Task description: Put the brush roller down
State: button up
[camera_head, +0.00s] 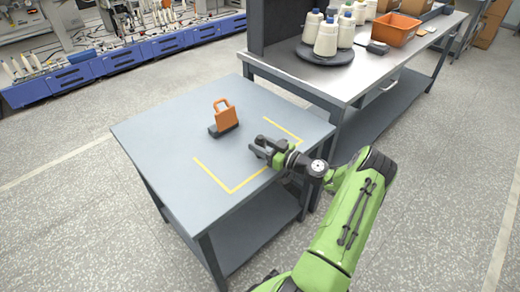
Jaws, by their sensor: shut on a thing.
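My gripper (259,147) is low over the grey table (160,125), at the yellow corner marking near the table's right side. It is shut on a small dark thing, taken as the brush roller, which is hard to tell from the dark fingers at this size. I cannot tell whether that thing touches the tabletop. The yellow marking (232,191) outlines an area that is bare apart from my gripper and arm over it.
An orange handled piece on a dark base (224,117) stands on the table, left of my gripper and apart from it. A workbench (350,75) with thread cones (326,40) and an orange bin (394,29) stands behind right. The table's left part is clear.

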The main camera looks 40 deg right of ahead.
jog(key=shift+f, duration=0.3)
jog(key=shift+f, duration=0.15)
jog(key=o, duration=1.1)
jog(key=shift+c, duration=0.2)
